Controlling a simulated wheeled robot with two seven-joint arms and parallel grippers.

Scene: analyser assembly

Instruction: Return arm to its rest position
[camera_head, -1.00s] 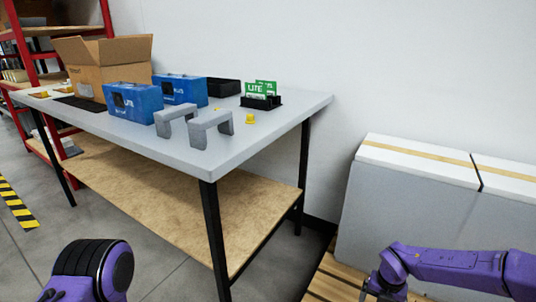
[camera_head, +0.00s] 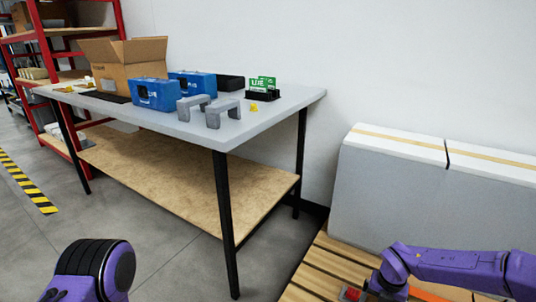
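My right arm (camera_head: 450,266) is purple and comes in from the right edge, low in the picture, in front of the pallet. Its wrist end reaches the bottom edge and its gripper fingers are not visible. My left arm (camera_head: 95,270) shows only as a purple and black joint at the bottom left. Its gripper is out of the picture. Both arms are clear of the table (camera_head: 235,130).
The table holds blue analyser boxes (camera_head: 156,94), grey brackets (camera_head: 222,113), green cards (camera_head: 262,83) and an open carton (camera_head: 125,62). White-topped grey boxes (camera_head: 430,200) stand on a wooden pallet (camera_head: 330,262) at right. A red shelf (camera_head: 121,20) stands at left. Grey floor lies between.

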